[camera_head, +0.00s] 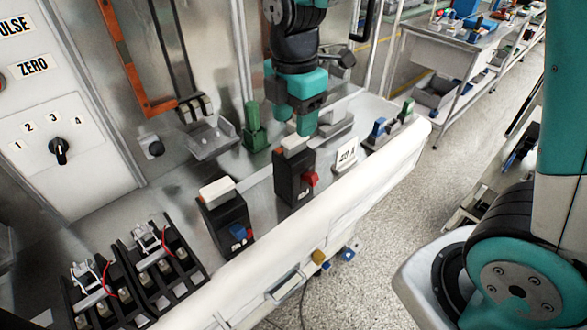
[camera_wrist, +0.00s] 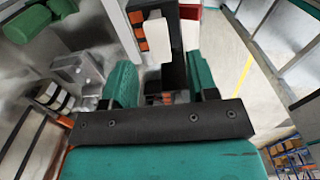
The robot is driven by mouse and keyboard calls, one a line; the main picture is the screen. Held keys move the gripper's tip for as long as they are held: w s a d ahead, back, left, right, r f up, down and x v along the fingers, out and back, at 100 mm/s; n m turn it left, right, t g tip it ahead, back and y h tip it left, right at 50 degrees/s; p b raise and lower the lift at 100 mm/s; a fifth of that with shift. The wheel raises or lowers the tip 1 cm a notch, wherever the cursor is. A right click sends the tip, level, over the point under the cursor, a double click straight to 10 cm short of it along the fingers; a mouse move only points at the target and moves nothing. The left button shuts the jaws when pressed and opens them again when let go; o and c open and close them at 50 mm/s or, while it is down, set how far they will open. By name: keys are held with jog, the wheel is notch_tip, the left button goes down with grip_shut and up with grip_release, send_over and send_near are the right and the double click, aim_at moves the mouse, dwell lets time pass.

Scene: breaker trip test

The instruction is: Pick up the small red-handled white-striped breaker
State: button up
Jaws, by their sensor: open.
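The red-handled breaker (camera_head: 290,183) stands upright on the bench, a black block with a red lever on its right side and a white piece with an orange end on top. My gripper (camera_head: 298,122) is open just above it, teal fingers pointing down. In the wrist view, a black body with a white block and orange patches (camera_wrist: 157,36) shows ahead of and between the spread fingers (camera_wrist: 160,78); it appears to be this breaker. No contact is visible. The red lever is hard to make out in the wrist view.
A similar blue-handled breaker (camera_head: 226,218) stands to the left. Open black units (camera_head: 152,265) lie at the lower left. A green piece (camera_head: 255,128) stands behind, and a small white sign (camera_head: 346,156) stands to the right. The bench's pale front edge (camera_head: 330,220) runs diagonally.

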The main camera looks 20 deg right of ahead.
aim_at(295, 139)
notch_tip(295, 139, down, 5)
jog(key=shift+d+f+p, duration=0.15)
jog(key=shift+p, duration=0.65)
jog(key=shift+w, duration=0.1)
grip_shut()
